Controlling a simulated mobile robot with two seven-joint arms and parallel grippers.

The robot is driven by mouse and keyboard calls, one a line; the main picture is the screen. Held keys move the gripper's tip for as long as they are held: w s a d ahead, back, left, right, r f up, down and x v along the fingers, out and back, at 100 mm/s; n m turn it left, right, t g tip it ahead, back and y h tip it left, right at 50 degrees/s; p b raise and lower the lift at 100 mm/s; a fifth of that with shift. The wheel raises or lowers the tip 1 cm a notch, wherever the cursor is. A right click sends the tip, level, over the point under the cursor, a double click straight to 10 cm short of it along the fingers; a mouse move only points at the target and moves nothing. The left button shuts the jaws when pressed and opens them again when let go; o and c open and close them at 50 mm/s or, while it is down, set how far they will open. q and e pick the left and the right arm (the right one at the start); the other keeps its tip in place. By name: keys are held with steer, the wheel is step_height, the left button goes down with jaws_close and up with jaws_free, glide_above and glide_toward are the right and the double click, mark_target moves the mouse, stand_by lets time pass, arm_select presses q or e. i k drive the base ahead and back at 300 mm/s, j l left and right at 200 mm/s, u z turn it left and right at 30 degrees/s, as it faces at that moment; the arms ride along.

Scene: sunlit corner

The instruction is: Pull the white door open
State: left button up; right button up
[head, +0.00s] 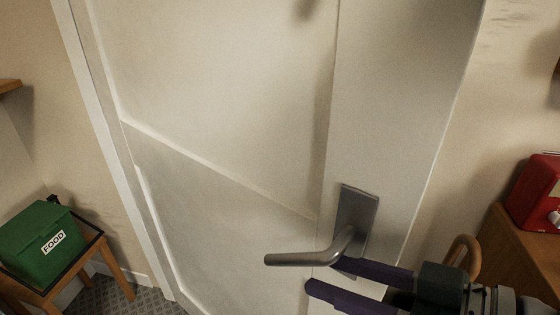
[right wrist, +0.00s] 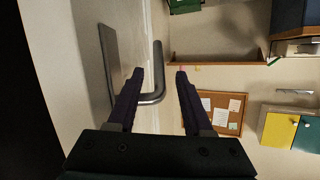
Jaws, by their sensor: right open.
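The white door (head: 225,90) fills the middle of the head view. Its grey metal handle (head: 318,256) has a lever that points left from a rectangular plate (head: 357,212) near the door's right edge. My right gripper (head: 322,275) comes in from the lower right, with its dark purple fingers just below the lever in the head view. In the right wrist view the fingers (right wrist: 160,74) are apart and the lever (right wrist: 158,68) shows between them. I cannot tell whether the fingertips reach around it. My left gripper is not in view.
A green FOOD box (head: 40,243) stands on a small wooden table at the lower left. A red box (head: 537,192) sits on a wooden cabinet (head: 515,255) at the right, close to my right arm. The right wrist view shows a corkboard (right wrist: 222,112).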

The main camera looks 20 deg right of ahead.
mark_target(243, 132)
steer(key=k+l+u, duration=0.1)
steer(key=l+u, duration=0.2)
steer(key=k+l+u, duration=0.25)
steer(key=l+u, duration=0.3)
steer(key=l, duration=0.15)
steer(key=l+u, duration=0.2)
steer(key=k+l, duration=0.05)
steer(key=l, duration=0.05)
